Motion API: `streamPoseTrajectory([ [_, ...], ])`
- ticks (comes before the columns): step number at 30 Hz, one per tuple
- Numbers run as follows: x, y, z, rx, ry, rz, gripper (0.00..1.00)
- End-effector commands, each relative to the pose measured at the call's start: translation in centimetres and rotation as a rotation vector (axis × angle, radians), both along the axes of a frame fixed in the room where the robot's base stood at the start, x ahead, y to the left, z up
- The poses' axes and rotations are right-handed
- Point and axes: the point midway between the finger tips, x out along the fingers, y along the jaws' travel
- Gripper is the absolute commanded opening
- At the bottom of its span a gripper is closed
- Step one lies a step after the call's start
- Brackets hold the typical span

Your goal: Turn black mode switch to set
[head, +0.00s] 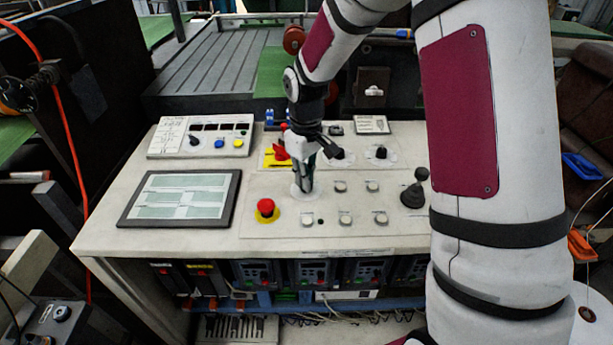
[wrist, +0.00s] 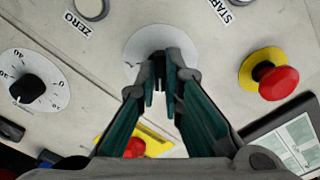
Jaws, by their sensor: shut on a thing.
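The black mode switch (wrist: 160,83) sits on a round pale plate (wrist: 136,46) on the control panel. In the wrist view my gripper (wrist: 166,82) is shut on it, with the fingers covering most of the knob. In the head view my gripper (head: 304,188) points down onto the same pale plate, above the row of push buttons. The knob itself is hidden there by the fingers. I cannot read any position marks on the plate, so the switch's setting cannot be told.
A red emergency stop (head: 266,207) on a yellow base, a screen (head: 180,198) and a red-and-yellow switch (head: 277,155) are close by. A black dial (head: 382,153) and a joystick (head: 415,190) stand to the right. Several pale buttons (head: 345,220) lie at the front.

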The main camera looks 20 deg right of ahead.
Motion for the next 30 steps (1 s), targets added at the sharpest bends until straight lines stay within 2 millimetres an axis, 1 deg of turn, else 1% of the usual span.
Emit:
streamPoseTrajectory([
  [7,0.04,-0.01,0.06,0.000,-0.001,0.032,0.00],
  [17,0.06,0.00,0.06,0.000,-0.002,0.033,0.00],
  [18,0.06,0.00,0.05,0.000,-0.001,0.033,0.17],
  [19,0.05,-0.01,0.05,0.000,-0.001,0.033,0.24],
  [20,0.05,-0.01,0.05,0.000,-0.001,0.033,0.28],
  [30,0.04,0.00,0.23,0.000,-0.001,0.031,0.28],
])
